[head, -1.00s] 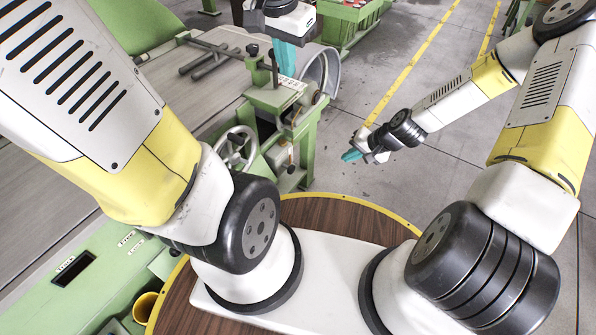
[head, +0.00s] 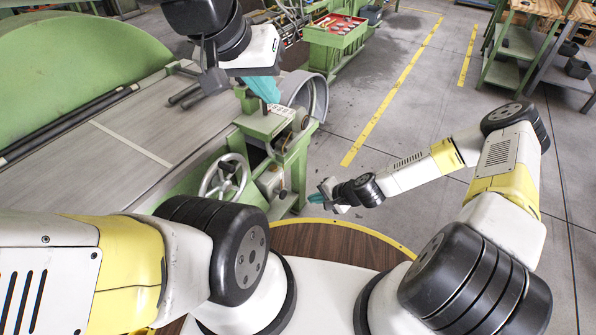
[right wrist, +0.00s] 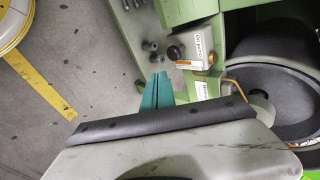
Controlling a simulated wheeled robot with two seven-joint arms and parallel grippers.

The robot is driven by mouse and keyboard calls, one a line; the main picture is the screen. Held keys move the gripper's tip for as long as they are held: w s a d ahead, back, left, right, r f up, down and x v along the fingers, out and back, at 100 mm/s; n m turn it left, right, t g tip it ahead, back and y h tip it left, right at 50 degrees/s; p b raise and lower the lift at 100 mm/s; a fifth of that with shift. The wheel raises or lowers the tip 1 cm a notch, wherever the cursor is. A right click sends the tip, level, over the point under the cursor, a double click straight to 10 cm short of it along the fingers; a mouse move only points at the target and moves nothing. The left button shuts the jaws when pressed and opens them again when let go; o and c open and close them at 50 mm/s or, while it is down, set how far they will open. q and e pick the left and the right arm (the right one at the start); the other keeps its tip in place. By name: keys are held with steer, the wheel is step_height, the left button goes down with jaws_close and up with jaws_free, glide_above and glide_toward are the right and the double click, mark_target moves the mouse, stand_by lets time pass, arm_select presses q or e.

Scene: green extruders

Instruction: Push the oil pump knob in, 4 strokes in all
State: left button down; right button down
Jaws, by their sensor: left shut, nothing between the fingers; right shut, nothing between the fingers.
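The oil pump knob (right wrist: 173,52) is a black ball on a grey block with a white and orange label in the right wrist view. In the head view a small dark knob (head: 282,194) shows low on the green machine's end and looks like the same one. My right gripper (head: 313,199) is shut and empty, just right of it and apart. In the right wrist view its teal fingertips (right wrist: 161,76) lie just below and left of the knob, with a gap. My left gripper (head: 264,90) is shut and empty, above the machine's top.
A spoked handwheel (head: 223,177) sits left of the knob on the green machine. A grey roller end (right wrist: 280,105) lies right of it in the right wrist view. Open grey floor (head: 400,130) with yellow lines lies to the right.

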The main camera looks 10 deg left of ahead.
mark_target(283, 193)
steer(key=w+a+r+x, duration=0.1)
steer(key=x, duration=1.2)
steer(key=shift+a+r, duration=0.2)
steer(key=shift+r, duration=0.25)
steer(key=shift+w+a, duration=0.2)
steer(key=shift+a, duration=0.5)
steer(key=shift+w+a, duration=0.2)
steer(key=shift+a, duration=0.45)
